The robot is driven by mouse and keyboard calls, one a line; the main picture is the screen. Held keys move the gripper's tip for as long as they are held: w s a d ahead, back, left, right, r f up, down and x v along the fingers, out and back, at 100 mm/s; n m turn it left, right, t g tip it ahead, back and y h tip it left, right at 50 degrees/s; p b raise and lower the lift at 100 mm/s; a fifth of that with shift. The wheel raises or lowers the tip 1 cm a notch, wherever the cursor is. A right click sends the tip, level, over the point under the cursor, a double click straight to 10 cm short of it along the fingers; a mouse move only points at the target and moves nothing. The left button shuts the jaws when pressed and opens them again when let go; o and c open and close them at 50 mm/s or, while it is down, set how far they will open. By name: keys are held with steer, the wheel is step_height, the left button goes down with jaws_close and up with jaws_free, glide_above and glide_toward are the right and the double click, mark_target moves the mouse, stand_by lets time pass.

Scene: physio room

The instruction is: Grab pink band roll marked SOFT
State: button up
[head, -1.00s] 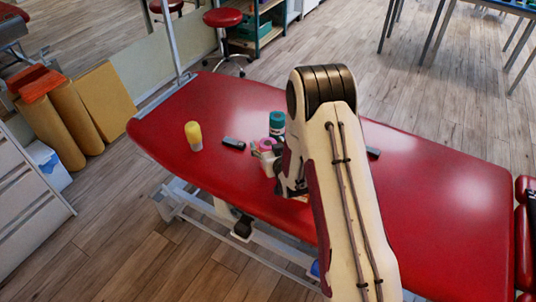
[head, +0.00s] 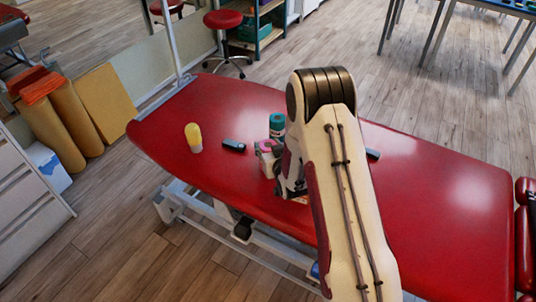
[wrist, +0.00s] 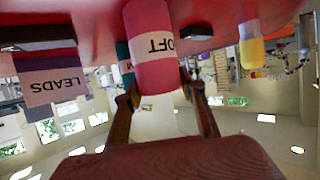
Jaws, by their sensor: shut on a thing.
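In the head view, the pink roll (head: 265,146) shows as a small pink patch beside my gripper, which my own arm mostly hides. I cannot tell whether the roll touches the red couch top. A teal roll (head: 277,125) stands just behind it and is partly hidden by it in the wrist view (wrist: 124,62).
Another dark item (head: 372,153) is right of my arm. The couch's right side is clear.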

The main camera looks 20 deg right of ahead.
steer(key=shift+r, duration=0.2)
steer(key=shift+r, duration=4.85)
